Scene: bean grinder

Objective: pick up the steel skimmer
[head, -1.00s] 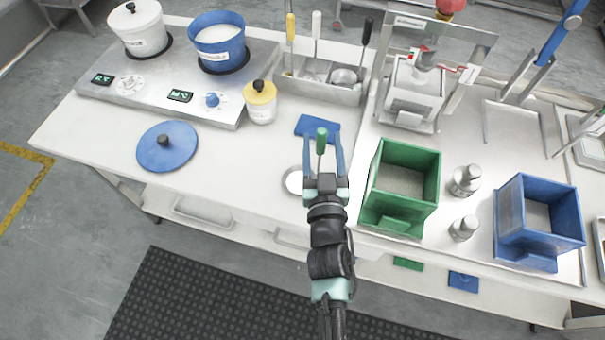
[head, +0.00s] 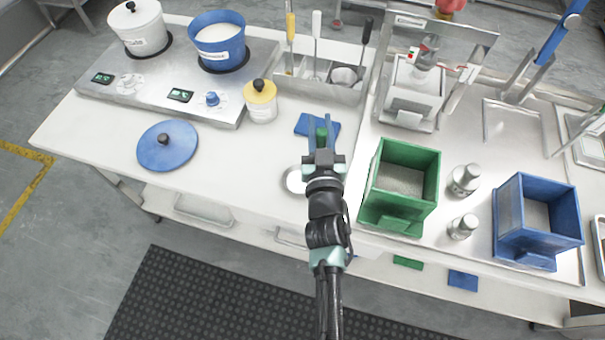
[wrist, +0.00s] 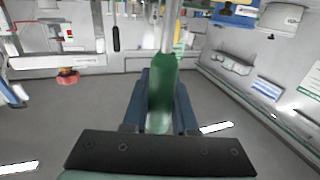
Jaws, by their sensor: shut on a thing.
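The steel skimmer has a green handle (head: 321,133), which stands upright with its thin steel rod pointing down. My gripper (head: 327,128) is shut on this handle, with its blue fingers close on both sides. In the wrist view, which looks upside down, the green handle (wrist: 162,92) lies between the fingers and the rod runs to the top edge. A round steel disc (head: 295,180) shows low, just left of my gripper, over the white table; it looks like the skimmer's head. Its join with the rod is hidden, and I cannot tell whether it touches the table.
A green bin (head: 402,190) stands close right of my gripper. A blue cloth or pad (head: 312,123) lies just behind. A steel tool holder (head: 325,78) with upright handles stands farther back. A yellow-lidded jar (head: 261,103) and blue lid (head: 167,146) are left; the table between is clear.

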